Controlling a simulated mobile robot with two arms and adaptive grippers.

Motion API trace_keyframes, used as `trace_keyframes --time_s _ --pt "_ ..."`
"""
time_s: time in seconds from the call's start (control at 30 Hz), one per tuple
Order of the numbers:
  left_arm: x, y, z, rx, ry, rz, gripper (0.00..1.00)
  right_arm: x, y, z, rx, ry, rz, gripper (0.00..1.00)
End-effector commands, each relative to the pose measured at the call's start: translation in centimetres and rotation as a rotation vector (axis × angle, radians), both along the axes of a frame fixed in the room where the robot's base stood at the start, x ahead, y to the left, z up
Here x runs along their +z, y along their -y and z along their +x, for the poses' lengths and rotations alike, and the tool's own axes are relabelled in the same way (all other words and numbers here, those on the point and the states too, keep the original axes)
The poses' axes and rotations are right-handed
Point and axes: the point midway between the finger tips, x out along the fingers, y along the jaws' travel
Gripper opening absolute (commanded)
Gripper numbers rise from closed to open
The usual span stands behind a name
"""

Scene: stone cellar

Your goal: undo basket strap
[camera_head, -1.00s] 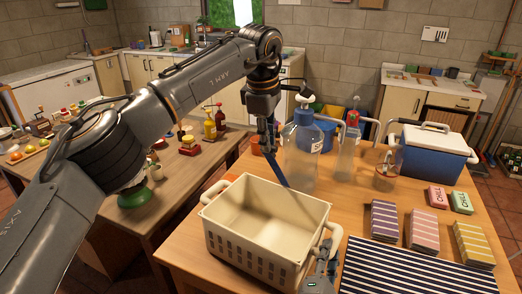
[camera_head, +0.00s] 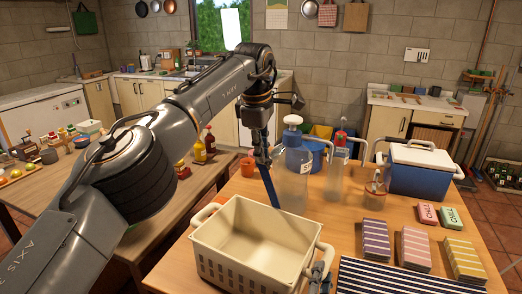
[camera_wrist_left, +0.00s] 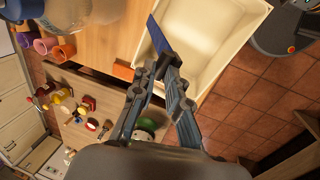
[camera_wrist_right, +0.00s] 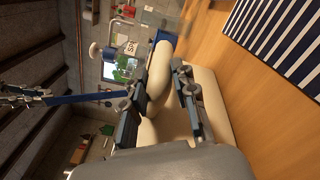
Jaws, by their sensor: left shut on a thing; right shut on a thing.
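A cream basket (camera_head: 215,256) with slotted sides and raised end handles stands on the wooden table. A blue strap (camera_head: 269,190) slants from my left gripper (camera_head: 262,157) down to the basket's back rim. In the left wrist view the strap (camera_wrist_left: 158,36) shows at the fingertips, which are closed on its end. In the right wrist view the strap (camera_wrist_right: 85,97) stretches away from the basket. My right gripper (camera_head: 322,268) is shut on the basket's right handle (camera_wrist_right: 159,70). Whether the strap's lower end is fastened cannot be told.
A clear pump bottle (camera_head: 292,175) stands close behind the basket. A blue-and-white cooler (camera_head: 418,174) stands at the back right. Striped packs (camera_head: 376,240), small boxes (camera_head: 449,218) and a striped cloth (camera_head: 390,278) lie on the right. A second table (camera_head: 60,190) is on the left.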

Motion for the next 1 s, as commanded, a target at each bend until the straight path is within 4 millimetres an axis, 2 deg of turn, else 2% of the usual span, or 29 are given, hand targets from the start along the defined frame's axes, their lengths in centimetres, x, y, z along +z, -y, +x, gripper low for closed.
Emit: trace_keyframes --time_s 0.03,0.6,0.63,0.73,1.0 --pt "-1.17 -0.98 0.50 0.023 -0.002 0.012 0.00 -0.60 0.62 -0.18 -0.017 -0.010 -0.004 0.00" --pt "-1.16 -1.04 0.53 0.025 -0.003 0.011 0.00 -0.58 0.69 -0.17 -0.019 -0.008 -0.004 0.00" --pt "-1.16 -1.04 0.53 0.025 -0.003 0.011 0.16 -0.58 0.69 -0.17 -0.019 -0.008 -0.004 0.00" --pt "-1.16 -1.04 0.53 0.024 -0.002 0.013 0.36 -0.58 0.69 -0.17 -0.019 -0.008 -0.004 0.00" --pt "-1.15 -1.01 0.52 0.021 -0.002 0.013 0.37 -0.54 0.66 -0.14 -0.019 -0.008 -0.004 0.00"
